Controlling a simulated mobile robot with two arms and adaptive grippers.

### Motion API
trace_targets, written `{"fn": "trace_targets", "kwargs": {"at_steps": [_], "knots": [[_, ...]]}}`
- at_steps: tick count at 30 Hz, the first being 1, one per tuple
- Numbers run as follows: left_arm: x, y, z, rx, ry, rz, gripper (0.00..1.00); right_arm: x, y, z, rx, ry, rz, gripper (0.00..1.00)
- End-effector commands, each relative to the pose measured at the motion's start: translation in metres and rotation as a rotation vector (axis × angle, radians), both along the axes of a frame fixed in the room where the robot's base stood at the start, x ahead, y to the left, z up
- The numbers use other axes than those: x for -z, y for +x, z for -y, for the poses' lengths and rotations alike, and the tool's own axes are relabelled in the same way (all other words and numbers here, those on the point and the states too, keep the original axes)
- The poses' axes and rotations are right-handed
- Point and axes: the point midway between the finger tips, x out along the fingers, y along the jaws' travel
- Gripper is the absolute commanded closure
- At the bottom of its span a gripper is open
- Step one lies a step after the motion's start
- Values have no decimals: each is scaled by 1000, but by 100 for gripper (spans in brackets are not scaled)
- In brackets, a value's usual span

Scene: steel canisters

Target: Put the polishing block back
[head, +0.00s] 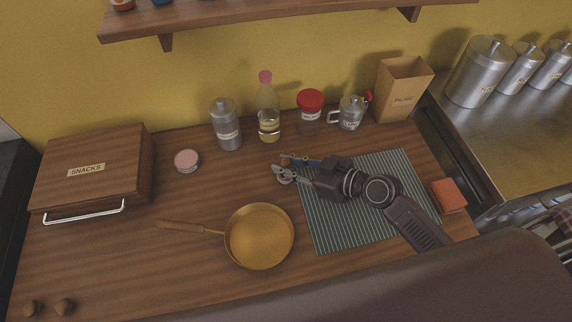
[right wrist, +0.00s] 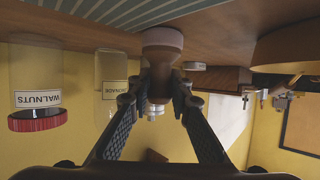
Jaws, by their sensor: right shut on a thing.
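An orange-red block (head: 447,195), the only block-like thing I see, lies at the right of the wooden counter, beside the striped mat's right edge; I cannot tell for sure that it is the polishing block. My right gripper (head: 284,169) is well to its left, over the mat's upper left corner. My left gripper is not in view.
The striped mat (head: 328,233) lies under my right arm. A brass pan (head: 259,237) is left of it. A snacks box (head: 95,165) is left.

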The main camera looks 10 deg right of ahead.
Motion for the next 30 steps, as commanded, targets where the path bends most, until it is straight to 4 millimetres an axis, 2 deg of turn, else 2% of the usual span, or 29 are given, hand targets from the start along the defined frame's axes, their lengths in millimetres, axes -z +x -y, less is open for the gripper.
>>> {"fn": "trace_targets", "kwargs": {"at_steps": [10, 11, 15, 24, 30], "knots": [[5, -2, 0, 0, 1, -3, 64, 3, 0, 0, 0, 0, 1, 100], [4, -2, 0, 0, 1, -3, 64, 3, 0, 0, 0, 0, 1, 81], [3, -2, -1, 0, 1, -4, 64, 2, 0, 0, 0, 0, 1, 65], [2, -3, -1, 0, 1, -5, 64, 1, 0, 0, 0, 0, 1, 64], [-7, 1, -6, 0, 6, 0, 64, -9, 2, -2, 0, -1, 2, 64]]}}
